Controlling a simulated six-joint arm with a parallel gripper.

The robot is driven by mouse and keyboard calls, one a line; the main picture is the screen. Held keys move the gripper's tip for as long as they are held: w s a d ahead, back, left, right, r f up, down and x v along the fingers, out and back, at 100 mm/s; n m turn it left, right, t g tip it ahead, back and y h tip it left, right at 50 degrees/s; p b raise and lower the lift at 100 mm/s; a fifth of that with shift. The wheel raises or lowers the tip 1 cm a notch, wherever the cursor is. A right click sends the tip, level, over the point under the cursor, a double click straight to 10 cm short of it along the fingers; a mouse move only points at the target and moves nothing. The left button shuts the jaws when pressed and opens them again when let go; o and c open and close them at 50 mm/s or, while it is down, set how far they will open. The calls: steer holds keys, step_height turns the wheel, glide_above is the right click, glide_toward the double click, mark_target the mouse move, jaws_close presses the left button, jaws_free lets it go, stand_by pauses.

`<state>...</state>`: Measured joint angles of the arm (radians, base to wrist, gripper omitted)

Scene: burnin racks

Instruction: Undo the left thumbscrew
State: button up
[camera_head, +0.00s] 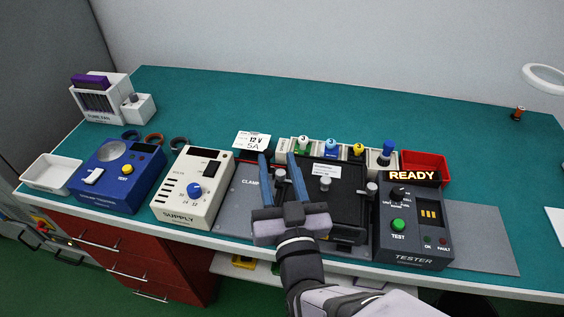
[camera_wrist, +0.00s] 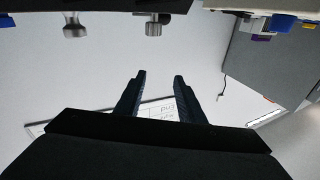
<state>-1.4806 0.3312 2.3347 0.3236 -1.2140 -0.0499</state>
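My gripper (camera_head: 277,156) is open and empty over the left side of a black panel unit (camera_head: 350,205) on the bench, its two blue fingers apart. In the wrist view my gripper (camera_wrist: 160,76) also shows open, with nothing between the fingers. Two silver thumbscrews show at the top of the wrist view, one (camera_wrist: 75,28) at the left and one (camera_wrist: 153,27) nearer the middle, both apart from the fingers. In the head view a silver knob (camera_head: 371,187) stands at the unit's right side. My gripper hides part of the unit's left side, and I cannot tell which knob is the left thumbscrew.
A white supply box (camera_head: 185,212) stands close left of my gripper. A tester (camera_head: 415,240) with a lit READY sign stands to the right. Behind the unit are several coloured knobs and a red tray (camera_head: 428,160).

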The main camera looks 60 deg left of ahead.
mark_target(281, 177)
steer(key=shift+m+t+h, duration=0.4)
steer(key=shift+t+h, duration=0.4)
steer(key=shift+h, duration=0.1)
steer(key=f, duration=0.1)
steer(key=s+d+f, duration=0.1)
steer(key=f, duration=0.1)
steer(key=d+f, duration=0.1)
steer(key=f, duration=0.1)
steer(key=shift+s+d+f+p, duration=0.15)
steer(key=shift+f+p, duration=0.05)
steer(key=shift+p, duration=0.15)
steer(key=shift+d+f+h, duration=0.3)
steer(key=shift+d+f, duration=0.05)
steer(key=shift+f, duration=0.1)
steer(key=shift+p+x, duration=0.95)
steer(key=shift+x, duration=2.8)
steer(key=shift+r, duration=0.1)
jaws_close()
